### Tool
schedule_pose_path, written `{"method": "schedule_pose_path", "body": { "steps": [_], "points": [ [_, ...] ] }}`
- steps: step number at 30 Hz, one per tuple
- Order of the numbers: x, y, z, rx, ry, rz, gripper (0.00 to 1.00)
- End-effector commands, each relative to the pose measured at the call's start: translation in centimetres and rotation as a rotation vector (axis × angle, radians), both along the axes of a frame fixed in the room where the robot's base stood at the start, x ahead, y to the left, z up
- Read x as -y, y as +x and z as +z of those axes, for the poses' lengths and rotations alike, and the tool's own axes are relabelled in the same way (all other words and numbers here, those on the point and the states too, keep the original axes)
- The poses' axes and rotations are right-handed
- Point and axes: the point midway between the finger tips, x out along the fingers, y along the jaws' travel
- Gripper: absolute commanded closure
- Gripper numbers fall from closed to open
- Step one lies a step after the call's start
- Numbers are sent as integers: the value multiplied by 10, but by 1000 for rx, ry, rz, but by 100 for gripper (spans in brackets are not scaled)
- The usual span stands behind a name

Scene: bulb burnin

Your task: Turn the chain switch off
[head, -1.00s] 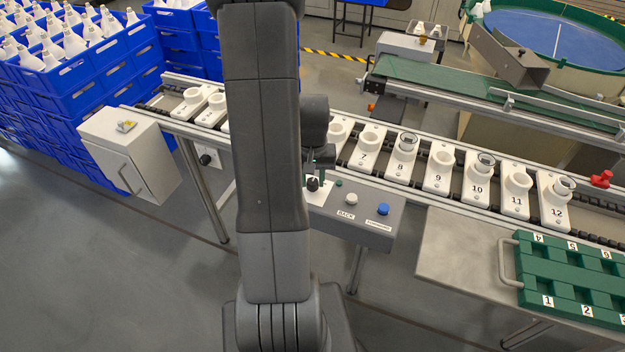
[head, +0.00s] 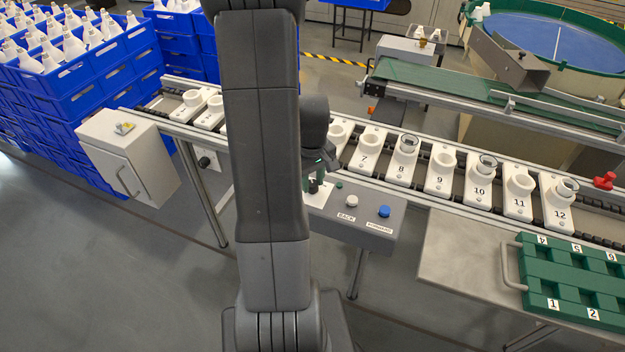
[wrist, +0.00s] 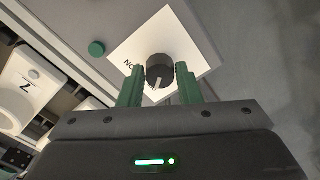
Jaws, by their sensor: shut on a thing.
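The chain switch is a black rotary knob (wrist: 159,69) with a pale pointer mark, on a white plate (wrist: 185,38) with partly visible lettering that looks like "ON". In the wrist view, my gripper (wrist: 159,80) has its two green fingers on either side of the knob and is shut on it. The pointer mark faces toward the gripper body. In the head view, my gripper (head: 318,176) is down at the white plate on the grey control box (head: 345,224). The knob is mostly hidden there by the gripper.
A white button (head: 351,200) and a blue button (head: 384,211) sit on the box right of the switch. The conveyor with numbered white holders (head: 438,172) runs behind it. A green tray (head: 575,280) lies on a metal table at right.

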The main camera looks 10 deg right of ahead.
Motion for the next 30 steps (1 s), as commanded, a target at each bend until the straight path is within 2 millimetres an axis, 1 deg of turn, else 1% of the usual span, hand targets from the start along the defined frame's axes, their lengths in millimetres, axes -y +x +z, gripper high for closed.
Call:
{"method": "schedule_pose_path", "body": {
  "steps": [12, 13, 15, 16, 25, 28, 30],
  "points": [
    [0, 0, 1, 1, -1, 8, 92],
    [0, 0, 1, 1, -1, 8, 65],
    [0, 0, 0, 1, -1, 8, 52],
    [0, 0, 0, 1, -1, 7, 48],
    [0, 0, 1, 1, -1, 7, 48],
    [0, 1, 8, 4, -1, 6, 48],
    [0, 1, 17, 5, -1, 6, 48]
  ]
}}
